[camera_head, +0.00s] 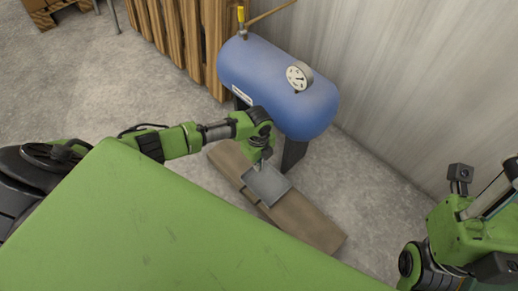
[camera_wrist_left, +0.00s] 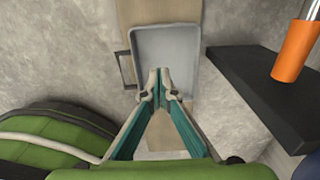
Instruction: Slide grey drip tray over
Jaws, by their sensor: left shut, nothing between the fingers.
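The grey drip tray (camera_head: 267,184) is a shallow rectangular tray lying on a brown wooden board (camera_head: 310,224) on the floor, below the blue tank. It also shows in the left wrist view (camera_wrist_left: 165,50), with a dark handle (camera_wrist_left: 126,70) on its left side.
A blue tank (camera_head: 270,83) with a round gauge (camera_head: 299,76) stands on dark legs behind the tray. A corrugated wall (camera_head: 420,80) is at the right. Wooden slats (camera_head: 190,40) stand behind. Open concrete floor (camera_head: 80,90) lies to the left.

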